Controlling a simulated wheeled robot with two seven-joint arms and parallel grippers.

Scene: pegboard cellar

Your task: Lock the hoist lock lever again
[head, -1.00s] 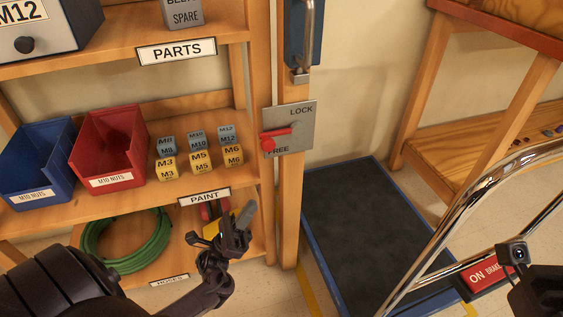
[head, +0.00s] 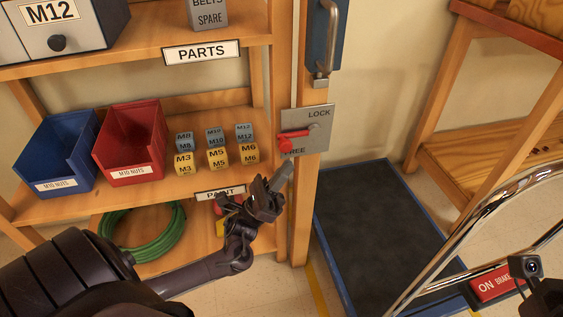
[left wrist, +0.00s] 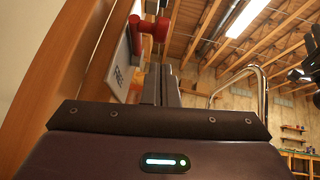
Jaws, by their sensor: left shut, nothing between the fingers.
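The hoist lock lever (head: 293,134) is a red handle on a grey plate (head: 319,122) fixed to a wooden post. Its arm points left, with the red knob low at the left, by the FREE mark; LOCK is written at the plate's upper right. My left gripper (head: 284,173) is shut and empty, just below the plate's lower left corner, apart from the lever in the head view. In the left wrist view the red lever (left wrist: 150,27) shows above and beyond my shut fingers (left wrist: 161,84). The fingers of my right gripper are not in view.
Shelves at the left hold a blue bin (head: 57,150), a red bin (head: 132,142), several labelled blocks (head: 217,156) and a green hose (head: 144,232). A dark platform with blue edges (head: 385,235) lies right of the post. A chrome rail (head: 455,248) crosses the lower right.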

